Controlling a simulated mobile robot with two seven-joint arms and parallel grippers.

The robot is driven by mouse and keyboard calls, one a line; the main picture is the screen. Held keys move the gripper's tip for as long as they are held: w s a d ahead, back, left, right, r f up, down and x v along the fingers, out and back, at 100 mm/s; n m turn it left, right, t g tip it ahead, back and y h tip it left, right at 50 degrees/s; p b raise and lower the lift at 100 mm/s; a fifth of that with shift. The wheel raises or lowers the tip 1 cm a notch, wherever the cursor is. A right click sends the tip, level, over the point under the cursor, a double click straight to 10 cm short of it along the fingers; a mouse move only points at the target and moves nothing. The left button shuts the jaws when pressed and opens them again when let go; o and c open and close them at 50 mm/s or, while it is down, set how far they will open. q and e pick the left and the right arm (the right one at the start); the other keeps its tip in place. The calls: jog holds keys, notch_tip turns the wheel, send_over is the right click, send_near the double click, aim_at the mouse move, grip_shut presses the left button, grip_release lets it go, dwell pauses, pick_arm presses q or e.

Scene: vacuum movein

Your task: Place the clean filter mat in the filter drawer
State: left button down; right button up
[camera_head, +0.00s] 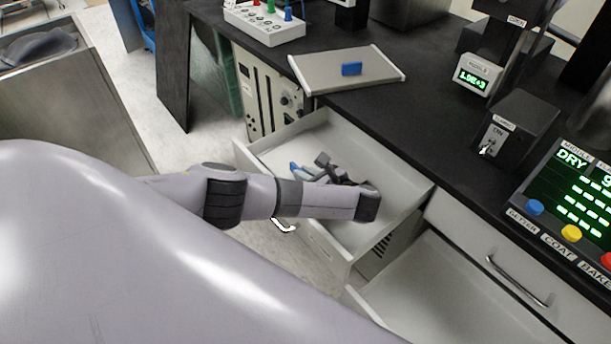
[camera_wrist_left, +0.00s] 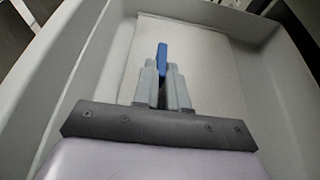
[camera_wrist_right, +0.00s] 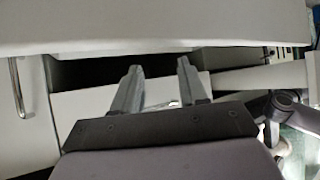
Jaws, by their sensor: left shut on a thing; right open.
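My left gripper (camera_head: 303,172) reaches into the open filter drawer (camera_head: 398,180). In the left wrist view its fingers (camera_wrist_left: 162,75) are shut on an upright blue tab (camera_wrist_left: 162,56). Beyond the tab, a flat pale mat (camera_wrist_left: 205,50) shows within the drawer walls (camera_wrist_left: 75,60). I cannot tell whether it rests fully on the drawer floor. A second flat grey panel with a blue block (camera_head: 351,69) lies on the black bench. Which one is the clean mat does not show. My right gripper (camera_wrist_right: 157,72) is open and empty, below a pale overhanging surface.
A second open drawer (camera_head: 425,290) is at the lower right. A closed drawer front with a handle (camera_head: 520,282) is beside it. The black bench (camera_head: 425,105) carries a control box with a switch (camera_head: 510,128) and a DRY display (camera_head: 575,180). A steel sink (camera_head: 75,85) is at left.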

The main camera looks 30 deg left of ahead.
pick_arm(q)
jog(key=c, duration=1.2)
grip_release()
jog(key=shift+f, duration=0.1)
jog(key=shift+o, duration=0.2)
jog(key=shift+r, duration=0.2)
jog(key=p+v, duration=0.1)
jog(key=v, duration=1.1)
jog(key=shift+f, duration=0.1)
